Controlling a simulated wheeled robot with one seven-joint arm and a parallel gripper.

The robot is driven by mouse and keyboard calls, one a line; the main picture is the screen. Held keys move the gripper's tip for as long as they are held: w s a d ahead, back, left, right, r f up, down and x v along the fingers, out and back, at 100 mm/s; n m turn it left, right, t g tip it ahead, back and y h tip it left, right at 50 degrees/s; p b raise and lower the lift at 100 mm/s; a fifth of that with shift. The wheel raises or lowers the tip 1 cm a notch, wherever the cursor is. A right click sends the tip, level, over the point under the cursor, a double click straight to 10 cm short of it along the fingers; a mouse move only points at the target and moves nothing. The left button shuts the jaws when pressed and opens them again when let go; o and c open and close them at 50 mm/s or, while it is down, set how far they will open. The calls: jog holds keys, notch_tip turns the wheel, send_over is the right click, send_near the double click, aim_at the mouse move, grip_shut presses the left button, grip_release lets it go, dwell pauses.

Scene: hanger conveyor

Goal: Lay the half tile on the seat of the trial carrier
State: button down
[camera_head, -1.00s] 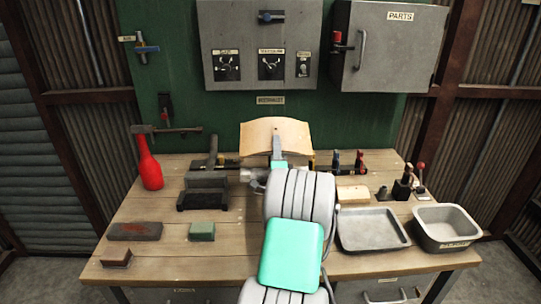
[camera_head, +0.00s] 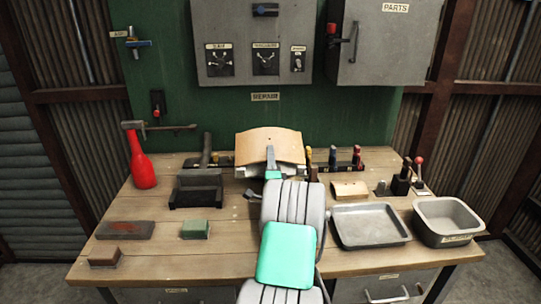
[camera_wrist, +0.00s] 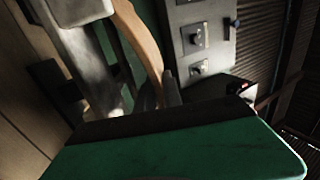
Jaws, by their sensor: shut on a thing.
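The half tile is a curved tan sheet, arched in the middle (camera_head: 256,147), at the back of the workbench. My gripper (camera_head: 271,155) is shut on its near edge, and the wrist view shows the tile's curved edge (camera_wrist: 141,40) between grey fingers. A pale grey metal piece (camera_head: 243,172), apparently part of the trial carrier, shows just under the tile. The tile and my arm hide most of it, including any seat. I cannot tell whether the tile touches it.
Left on the bench (camera_head: 150,215) are a red bottle (camera_head: 143,170), a black tray-like holder (camera_head: 194,190) and several blocks. On the right are a small tan rounded block (camera_head: 349,189), a shallow tray (camera_head: 370,239) and a deep bin (camera_head: 448,239). A green board stands behind.

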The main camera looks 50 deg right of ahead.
jog(key=shift+r, duration=0.2)
jog(key=c, duration=1.4)
grip_release()
jog(key=shift+f, duration=0.3)
jog(key=shift+s+a+f+b, duration=0.25)
jog(key=shift+f+b, duration=0.05)
jog(key=shift+b, duration=0.25)
jog(key=s+a+f+b, duration=0.1)
jog(key=s+a+b, duration=0.7)
jog(key=s+a, duration=0.2)
jog(key=shift+s+a, duration=0.25)
jog(key=shift+a, duration=0.75)
jog(key=shift+w, duration=0.1)
